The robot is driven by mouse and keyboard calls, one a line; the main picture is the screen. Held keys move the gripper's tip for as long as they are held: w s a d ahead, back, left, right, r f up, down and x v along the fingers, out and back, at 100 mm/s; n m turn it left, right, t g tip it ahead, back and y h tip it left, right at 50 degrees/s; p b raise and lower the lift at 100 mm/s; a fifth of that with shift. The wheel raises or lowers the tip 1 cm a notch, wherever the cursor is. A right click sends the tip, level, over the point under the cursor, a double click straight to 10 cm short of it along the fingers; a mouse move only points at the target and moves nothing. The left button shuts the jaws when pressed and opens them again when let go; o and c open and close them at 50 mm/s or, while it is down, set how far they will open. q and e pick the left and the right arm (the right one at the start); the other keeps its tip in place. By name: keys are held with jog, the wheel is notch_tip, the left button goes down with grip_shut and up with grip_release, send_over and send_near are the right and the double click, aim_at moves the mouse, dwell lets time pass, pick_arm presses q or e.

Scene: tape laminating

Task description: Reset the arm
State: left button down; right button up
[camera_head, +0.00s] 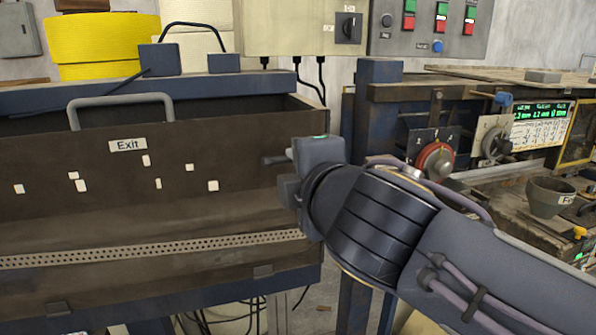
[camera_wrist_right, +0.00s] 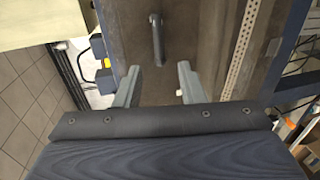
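My right arm comes in from the lower right in the head view. My right gripper (camera_head: 276,158) is at the right end of the dark machine panel, pointing left. In the right wrist view my right gripper (camera_wrist_right: 160,76) has its two grey fingers spread wide, with nothing between them. A grey bar handle (camera_wrist_right: 157,40) lies ahead of the fingertips, apart from them. It appears to be the handle (camera_head: 120,100) above the "Exit" label in the head view. My left gripper is not in the head view.
The dark panel (camera_head: 70,150) carries several small white pieces and a perforated strip (camera_head: 150,250) below. To the right stand a red dial (camera_head: 435,160), a lit display (camera_head: 541,118) and a grey cup (camera_head: 550,197). A control box (camera_head: 430,28) hangs on the back wall.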

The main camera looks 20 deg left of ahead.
jog(key=d+f+m+g+h, duration=0.1)
jog(key=d+f+m+h, duration=0.1)
jog(key=d+f+m, duration=0.55)
jog(key=s+d+f+m+g+h, duration=0.15)
jog(key=d+f, duration=0.25)
jog(key=d, duration=0.7)
jog(key=d+f+m+g+h, duration=0.1)
jog(key=d+f+m+h, duration=0.2)
jog(key=d+f+m, duration=0.45)
jog(key=s+d+f+m+g, duration=0.1)
jog(key=s+d+f+m, duration=0.1)
jog(key=s+f+m, duration=0.1)
jog(key=s+d+f+m+g+y, duration=0.1)
jog(key=s+d+f+m, duration=0.2)
jog(key=s+f, duration=0.3)
jog(key=s+d+f+m+g, duration=0.1)
jog(key=s+d+f+m, duration=0.1)
jog(key=s+f+m, duration=0.2)
jog(key=s, duration=0.3)
jog(key=shift+s+d+f+g, duration=0.25)
jog(key=shift+g, duration=0.1)
jog(key=shift+y, duration=0.25)
